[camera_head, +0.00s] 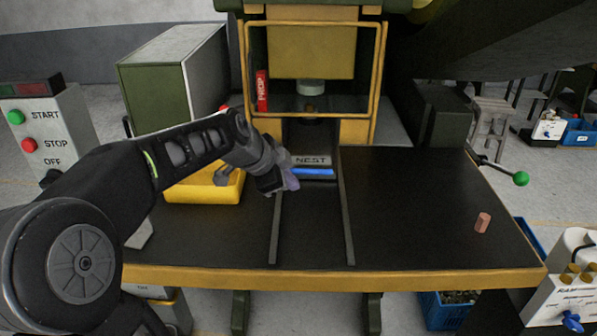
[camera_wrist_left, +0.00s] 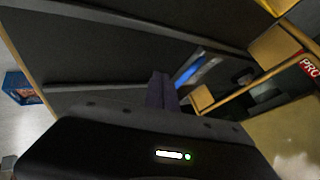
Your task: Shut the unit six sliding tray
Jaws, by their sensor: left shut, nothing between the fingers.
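The sliding tray (camera_head: 311,162), marked NEST with a bright blue front strip, sits between two rails at the foot of the yellow-framed press. Its blue strip also shows in the left wrist view (camera_wrist_left: 188,70). My right gripper is not in view.
A yellow bin (camera_head: 205,190) stands left of the rails, partly behind my left arm. A small copper-coloured piece (camera_head: 482,222) lies on the right of the dark table (camera_head: 420,200). The yellow guard frame (camera_head: 381,70) stands behind. The rail channel in front is clear.

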